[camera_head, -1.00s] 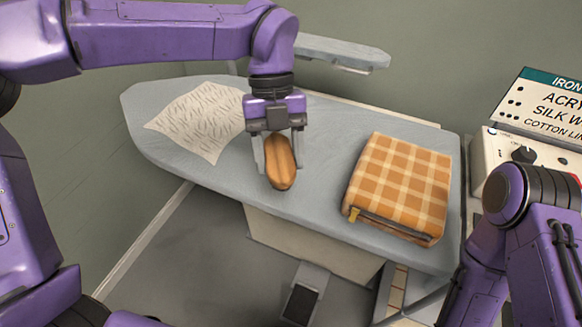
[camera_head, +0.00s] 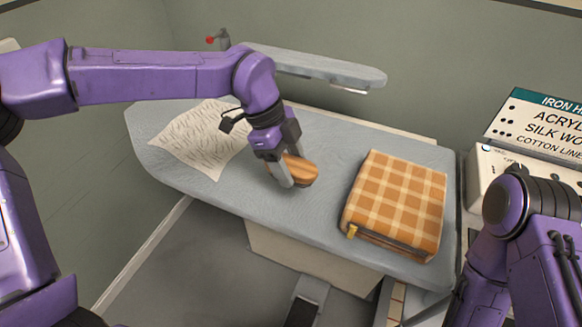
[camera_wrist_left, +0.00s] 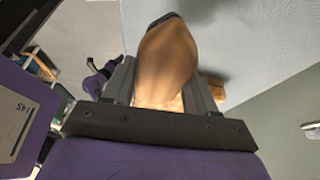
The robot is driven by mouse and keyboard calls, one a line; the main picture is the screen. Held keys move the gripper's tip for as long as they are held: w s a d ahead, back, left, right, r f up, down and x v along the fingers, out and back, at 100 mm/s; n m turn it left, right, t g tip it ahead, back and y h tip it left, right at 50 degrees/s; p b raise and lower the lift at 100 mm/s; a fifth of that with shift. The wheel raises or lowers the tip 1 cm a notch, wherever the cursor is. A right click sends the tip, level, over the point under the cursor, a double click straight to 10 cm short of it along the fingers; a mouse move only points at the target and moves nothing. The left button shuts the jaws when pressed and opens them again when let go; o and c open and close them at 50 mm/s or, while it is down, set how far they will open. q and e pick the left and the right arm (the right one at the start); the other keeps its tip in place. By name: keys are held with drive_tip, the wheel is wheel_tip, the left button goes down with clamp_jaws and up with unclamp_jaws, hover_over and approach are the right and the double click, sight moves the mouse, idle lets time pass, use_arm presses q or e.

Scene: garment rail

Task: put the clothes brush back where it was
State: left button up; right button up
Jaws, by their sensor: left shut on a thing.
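The clothes brush (camera_head: 301,171) is a brown wooden brush with a rounded back. My left gripper (camera_head: 291,178) is shut on it over the middle of the grey ironing board (camera_head: 320,215). In the left wrist view the brush (camera_wrist_left: 168,60) fills the space between the two fingers (camera_wrist_left: 160,90). Whether the brush touches the board I cannot tell. My right arm shows at the right edge of the head view, but its gripper is out of the picture.
A folded orange checked cloth (camera_head: 396,200) lies right of the brush. A patterned white cloth (camera_head: 200,140) lies to its left. A narrow sleeve board (camera_head: 320,70) stands behind. A control box with a sign (camera_head: 545,120) is at the right.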

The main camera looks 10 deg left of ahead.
use_arm(q)
drive_tip(key=w+f, duration=0.1)
drive_tip(key=f, duration=0.1)
drive_tip(key=w+f+p, duration=0.1)
drive_tip(key=w+f, duration=0.1)
drive_tip(key=w+a+f, duration=0.1)
drive_tip(key=w+f, duration=0.1)
drive_tip(key=shift+p, duration=0.4)
wheel_tip(320, 180, down, 3)
drive_tip(key=o, duration=1)
drive_tip(key=shift+s, duration=0.1)
drive_tip(key=shift+d, duration=0.1)
use_arm(e)
wheel_tip(320, 180, up, 3)
drive_tip(key=shift+f, duration=0.1)
use_arm(q)
drive_tip(key=b+v, duration=0.1)
drive_tip(key=v, duration=1.1)
drive_tip(key=shift+r+b, duration=0.1)
drive_tip(key=shift+b, duration=0.3)
use_arm(e)
wheel_tip(320, 180, down, 2)
